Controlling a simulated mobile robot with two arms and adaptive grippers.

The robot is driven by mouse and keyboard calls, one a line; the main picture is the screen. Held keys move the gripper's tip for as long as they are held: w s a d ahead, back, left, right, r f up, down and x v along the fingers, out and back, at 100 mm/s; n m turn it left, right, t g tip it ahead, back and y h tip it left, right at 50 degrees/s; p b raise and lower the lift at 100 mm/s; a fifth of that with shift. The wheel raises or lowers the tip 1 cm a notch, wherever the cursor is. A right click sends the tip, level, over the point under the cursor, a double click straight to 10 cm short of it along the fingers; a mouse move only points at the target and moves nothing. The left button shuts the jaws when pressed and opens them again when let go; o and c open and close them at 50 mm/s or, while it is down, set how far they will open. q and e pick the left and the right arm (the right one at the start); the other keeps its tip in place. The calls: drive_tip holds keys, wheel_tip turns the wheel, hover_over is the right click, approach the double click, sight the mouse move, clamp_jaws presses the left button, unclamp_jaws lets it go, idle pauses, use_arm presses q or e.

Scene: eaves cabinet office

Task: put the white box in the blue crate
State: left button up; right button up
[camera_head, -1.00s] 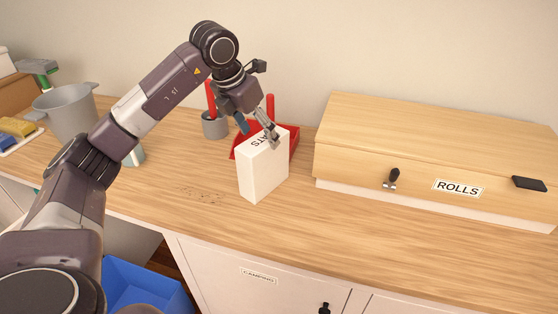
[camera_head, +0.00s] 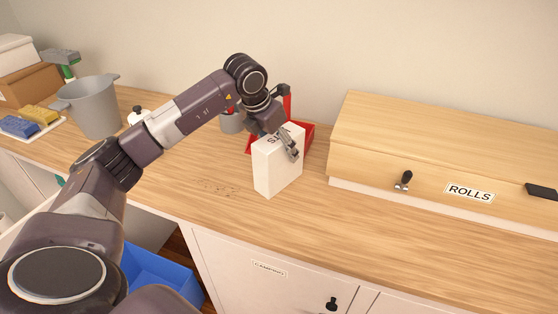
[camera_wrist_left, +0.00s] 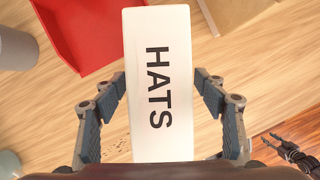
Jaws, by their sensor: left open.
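The white box (camera_head: 278,168) stands upright on the wooden counter, in front of a red tray. In the left wrist view the box's top (camera_wrist_left: 160,85) reads "HATS". My left gripper (camera_head: 276,141) is lowered over the box from above. In the left wrist view its open fingers (camera_wrist_left: 160,98) are on either side of the box, with a narrow gap on each side. The blue crate (camera_head: 160,278) is below the counter at the lower left, partly hidden by my left arm.
The red tray (camera_head: 309,134) is right behind the box. A wooden cabinet marked ROLLS (camera_head: 430,135) stands at right. The counter's front edge is clear.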

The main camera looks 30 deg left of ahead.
use_arm(q)
drive_tip(key=shift+f, duration=0.2)
drive_tip(key=shift+c, duration=0.4)
clamp_jaws()
idle(0.3)
